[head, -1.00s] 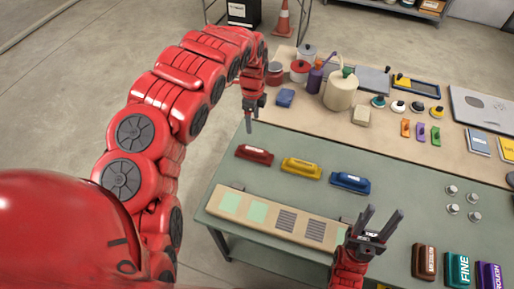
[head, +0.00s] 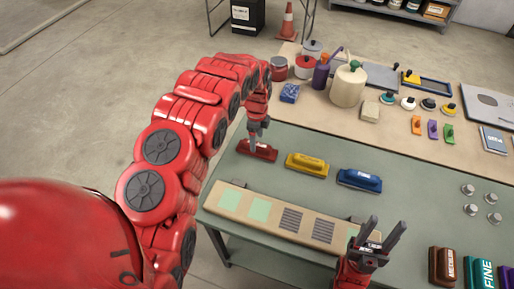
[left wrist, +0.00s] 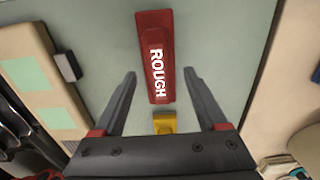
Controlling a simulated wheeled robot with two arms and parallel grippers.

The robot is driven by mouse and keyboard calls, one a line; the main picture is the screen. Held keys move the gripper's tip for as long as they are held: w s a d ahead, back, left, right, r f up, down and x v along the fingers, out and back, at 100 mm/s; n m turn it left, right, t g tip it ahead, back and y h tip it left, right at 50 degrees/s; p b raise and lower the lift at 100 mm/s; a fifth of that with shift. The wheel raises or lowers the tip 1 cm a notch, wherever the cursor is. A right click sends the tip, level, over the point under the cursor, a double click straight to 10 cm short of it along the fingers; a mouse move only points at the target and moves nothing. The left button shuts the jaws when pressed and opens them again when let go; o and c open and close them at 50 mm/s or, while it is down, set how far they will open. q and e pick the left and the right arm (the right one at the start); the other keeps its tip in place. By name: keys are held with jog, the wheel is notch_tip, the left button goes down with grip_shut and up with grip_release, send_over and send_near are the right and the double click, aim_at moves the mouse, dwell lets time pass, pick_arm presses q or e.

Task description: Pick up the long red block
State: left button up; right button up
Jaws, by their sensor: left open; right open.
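The long red block (head: 262,152) lies on the green table at the left end of a row of blocks. In the left wrist view the red block (left wrist: 157,60), marked ROUGH, runs lengthwise between and beyond my finger tips. My left gripper (head: 254,141) is open and empty over the red block, hiding a little of it in the head view. Its two fingers (left wrist: 159,76) stand apart, one on each side of the block's line; whether they are down at block height I cannot tell. My right gripper (head: 379,236) is open and empty at the front edge.
A yellow block (head: 307,165) and a blue block (head: 359,180) lie right of the red one. A tan board (head: 232,203) with green and striped patches lies in front. Pots and a jug (head: 347,86) stand at the back. Open green surface lies around the row.

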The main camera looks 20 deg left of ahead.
aim_at(257, 144)
pick_arm(q)
jog(key=shift+f+p, duration=0.5)
jog(key=shift+f, duration=1.05)
jog(key=shift+s, duration=0.1)
grip_shut()
